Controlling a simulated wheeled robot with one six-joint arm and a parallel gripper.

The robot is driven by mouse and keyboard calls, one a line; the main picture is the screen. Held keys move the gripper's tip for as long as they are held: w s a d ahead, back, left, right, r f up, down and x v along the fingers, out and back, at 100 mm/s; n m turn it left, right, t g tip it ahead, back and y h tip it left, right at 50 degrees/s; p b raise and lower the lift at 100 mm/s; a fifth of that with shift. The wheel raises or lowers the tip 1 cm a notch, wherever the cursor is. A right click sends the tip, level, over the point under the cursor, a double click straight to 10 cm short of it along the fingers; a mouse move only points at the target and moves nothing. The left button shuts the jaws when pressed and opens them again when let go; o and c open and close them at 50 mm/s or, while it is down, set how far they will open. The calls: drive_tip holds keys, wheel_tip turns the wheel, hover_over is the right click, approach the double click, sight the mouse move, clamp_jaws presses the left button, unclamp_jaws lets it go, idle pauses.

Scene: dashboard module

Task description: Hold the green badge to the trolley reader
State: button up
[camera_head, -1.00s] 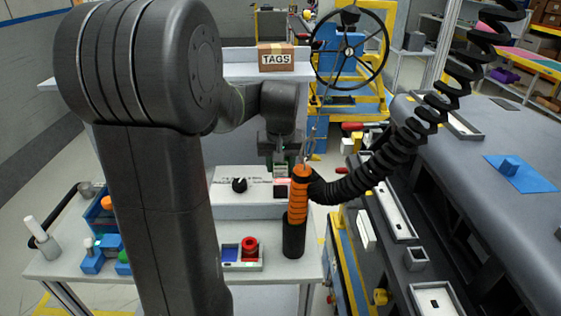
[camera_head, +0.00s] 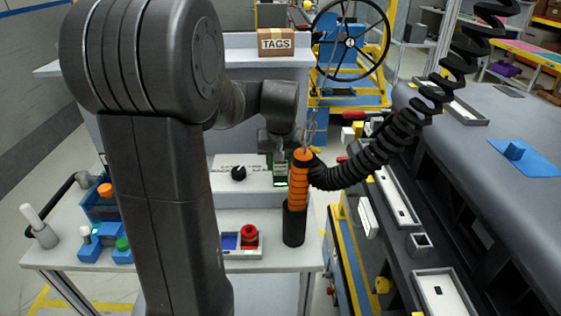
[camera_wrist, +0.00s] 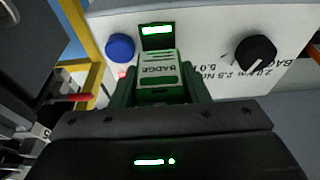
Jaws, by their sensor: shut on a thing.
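My gripper (camera_wrist: 160,92) is shut on the green badge (camera_wrist: 158,73), a green-edged card with a pale face marked BADGE. In the wrist view the badge's far edge lies right at the trolley reader (camera_wrist: 157,41), a dark box with a lit green window. I cannot tell whether badge and reader touch. In the head view my gripper (camera_head: 277,146) is over the right end of the white panel, partly behind the orange-handled tool; the badge (camera_head: 281,167) shows small below it.
The white panel (camera_head: 228,180) carries a black dial (camera_wrist: 255,55); a blue button (camera_wrist: 120,47) is beside the reader. The orange-handled tool (camera_head: 299,185) with its black coiled hose stands close on the right. A red button (camera_head: 249,236) and blue blocks are in front on the trolley.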

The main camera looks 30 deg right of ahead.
idle(0.4)
drive_tip(key=shift+r+p, duration=2.5)
drive_tip(key=shift+r, duration=0.5)
